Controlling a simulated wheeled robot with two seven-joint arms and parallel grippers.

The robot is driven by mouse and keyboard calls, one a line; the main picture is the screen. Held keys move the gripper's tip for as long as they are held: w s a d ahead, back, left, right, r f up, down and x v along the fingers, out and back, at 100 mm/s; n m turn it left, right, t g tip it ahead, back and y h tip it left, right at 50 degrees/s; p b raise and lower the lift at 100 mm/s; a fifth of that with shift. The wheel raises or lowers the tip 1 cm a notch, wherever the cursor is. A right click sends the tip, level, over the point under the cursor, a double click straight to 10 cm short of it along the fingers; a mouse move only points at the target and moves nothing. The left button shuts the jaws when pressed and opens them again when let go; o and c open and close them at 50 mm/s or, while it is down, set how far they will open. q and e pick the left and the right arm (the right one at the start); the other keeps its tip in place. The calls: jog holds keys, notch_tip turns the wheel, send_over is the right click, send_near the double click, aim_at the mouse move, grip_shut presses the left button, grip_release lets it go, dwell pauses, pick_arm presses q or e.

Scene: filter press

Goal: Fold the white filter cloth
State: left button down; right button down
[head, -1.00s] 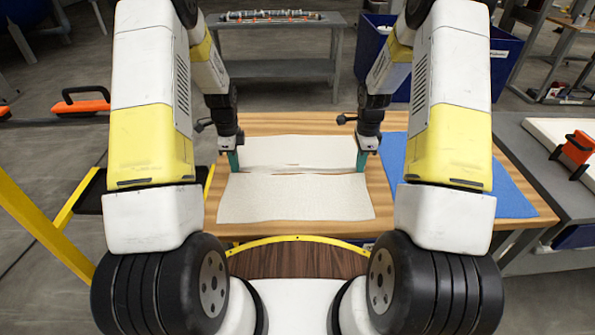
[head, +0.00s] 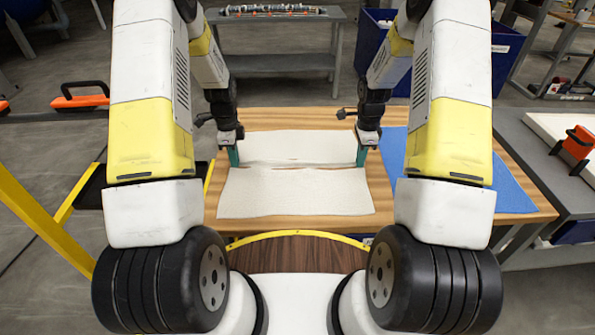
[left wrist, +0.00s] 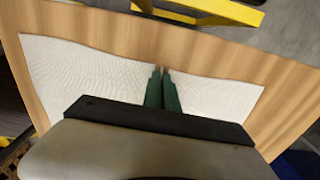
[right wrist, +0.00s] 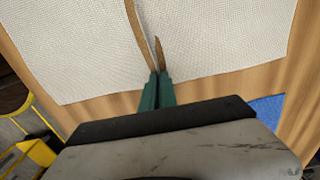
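The white filter cloth (head: 295,192) lies spread on the wooden table (head: 300,119). A crease crosses its middle from left to right, with a thin brown gap in it. My left gripper (head: 233,156) is at the left end of this crease, and in the left wrist view its teal fingers (left wrist: 161,85) are together at a pulled-in notch of the cloth edge. My right gripper (head: 361,156) is at the right end, and in the right wrist view its fingers (right wrist: 158,88) are closed where the brown slits meet the cloth edge. The pinched cloth itself is hidden between the fingertips.
A blue mat (head: 510,188) lies on the table's right side. A grey bench (head: 540,150) with an orange-handled tool (head: 577,143) adjoins on the right. A yellow curved rail (head: 300,236) runs along the front. A grey bench (head: 275,60) and blue bin (head: 373,55) stand behind.

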pick_arm(q)
jog(key=shift+r+b, duration=0.1)
jog(key=shift+b, duration=0.5)
pick_arm(e)
jog(key=shift+r, duration=0.1)
